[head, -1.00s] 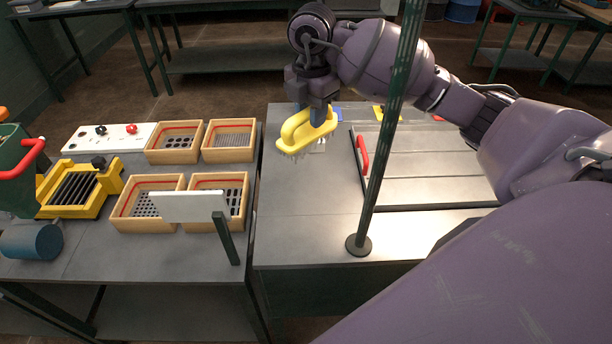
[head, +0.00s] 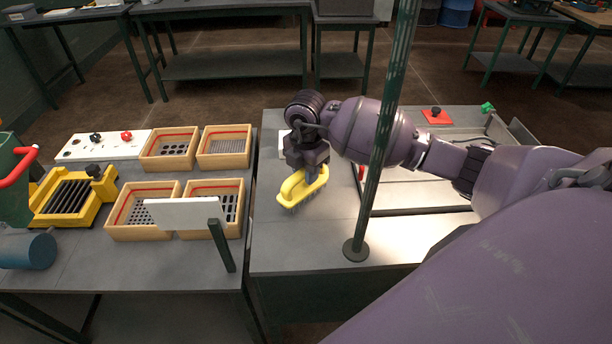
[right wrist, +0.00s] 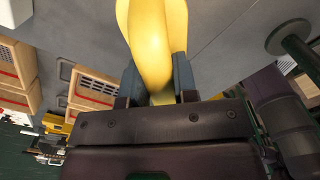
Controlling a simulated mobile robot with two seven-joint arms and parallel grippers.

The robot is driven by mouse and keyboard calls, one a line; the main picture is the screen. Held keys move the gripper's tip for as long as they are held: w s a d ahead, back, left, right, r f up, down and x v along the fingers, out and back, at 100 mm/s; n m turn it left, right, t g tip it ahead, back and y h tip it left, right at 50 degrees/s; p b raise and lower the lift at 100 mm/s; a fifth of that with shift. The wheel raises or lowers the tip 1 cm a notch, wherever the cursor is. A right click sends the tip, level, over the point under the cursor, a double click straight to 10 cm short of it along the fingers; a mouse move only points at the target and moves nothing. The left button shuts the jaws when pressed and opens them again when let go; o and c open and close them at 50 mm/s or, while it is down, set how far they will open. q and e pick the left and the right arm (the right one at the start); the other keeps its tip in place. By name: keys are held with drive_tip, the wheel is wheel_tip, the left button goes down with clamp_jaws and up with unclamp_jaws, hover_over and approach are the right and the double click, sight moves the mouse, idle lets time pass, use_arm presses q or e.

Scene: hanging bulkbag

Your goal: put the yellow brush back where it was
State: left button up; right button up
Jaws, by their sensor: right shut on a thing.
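The yellow brush (head: 293,190) has a looped handle and pale bristles pointing down. My right gripper (head: 306,176) is shut on its handle and holds it over the left part of the grey right-hand table (head: 290,240). I cannot tell whether the bristles touch the table top. In the right wrist view the brush's yellow handle (right wrist: 152,50) sits between the two fingers of my right gripper (right wrist: 158,85), and its bristles are hidden. My left gripper is not in view.
A dark green post (head: 367,200) on a round base stands right of the brush. A framed panel (head: 415,190) lies behind it. On the left table are several wooden sieve boxes (head: 140,230), a white sign (head: 182,213), a yellow frame (head: 75,197) and a white control panel (head: 105,146).

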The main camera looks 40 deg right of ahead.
drive_tip(key=shift+f, duration=0.85)
drive_tip(key=shift+f, duration=0.1)
drive_tip(key=o, duration=0.9)
drive_tip(key=shift+r, duration=0.35)
wheel_tip(320, 180, up, 11)
drive_tip(key=shift+f, duration=0.15)
drive_tip(key=shift+r, duration=0.45)
